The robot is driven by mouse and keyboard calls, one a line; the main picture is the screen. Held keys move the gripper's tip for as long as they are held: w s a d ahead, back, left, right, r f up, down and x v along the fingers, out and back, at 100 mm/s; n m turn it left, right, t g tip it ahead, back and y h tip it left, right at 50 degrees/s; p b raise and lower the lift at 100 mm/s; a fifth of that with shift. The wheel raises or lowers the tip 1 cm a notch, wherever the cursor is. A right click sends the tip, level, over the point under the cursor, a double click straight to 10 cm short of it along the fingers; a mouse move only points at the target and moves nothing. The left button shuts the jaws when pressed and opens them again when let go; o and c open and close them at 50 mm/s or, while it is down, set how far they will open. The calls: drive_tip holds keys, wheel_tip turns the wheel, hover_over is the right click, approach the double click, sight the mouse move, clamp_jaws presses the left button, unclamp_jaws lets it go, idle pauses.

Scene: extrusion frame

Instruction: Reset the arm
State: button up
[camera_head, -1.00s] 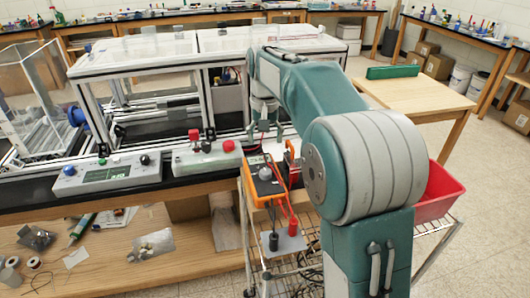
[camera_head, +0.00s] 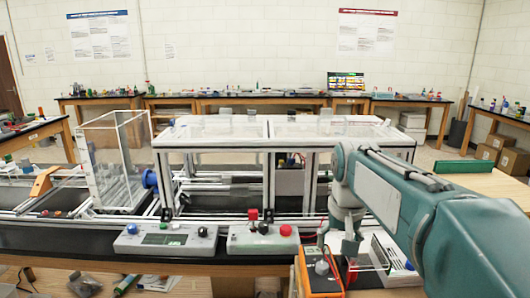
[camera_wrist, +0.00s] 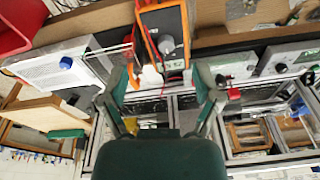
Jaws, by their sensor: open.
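My arm reaches in from the right in the head view, with its wrist bent down. My gripper (camera_head: 342,248) hangs near the orange multimeter (camera_head: 322,270), to the right of the control boxes. In the wrist view my gripper (camera_wrist: 163,88) has its two green fingers spread apart, with nothing held between them. The multimeter also shows there (camera_wrist: 163,35), beyond the fingers, with red leads. Whether the gripper touches anything below it is not clear in the head view.
A clear-topped extrusion frame (camera_head: 268,145) stands behind the bench edge. A grey box with a display (camera_head: 165,240) and one with red knobs (camera_head: 263,240) sit in front. A white device (camera_head: 395,262) lies close right of the gripper. A wooden table (camera_head: 490,185) is at right.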

drive_tip(key=s+f+n+t, duration=0.1)
drive_tip(key=s+f+t, duration=0.1)
drive_tip(key=s, duration=0.8)
drive_tip(key=s+f+t, duration=0.1)
drive_tip(key=s+f, duration=0.3)
drive_tip(key=s, duration=0.5)
drive_tip(key=shift+s+n+t, duration=0.35)
drive_tip(key=shift+n+t, duration=0.05)
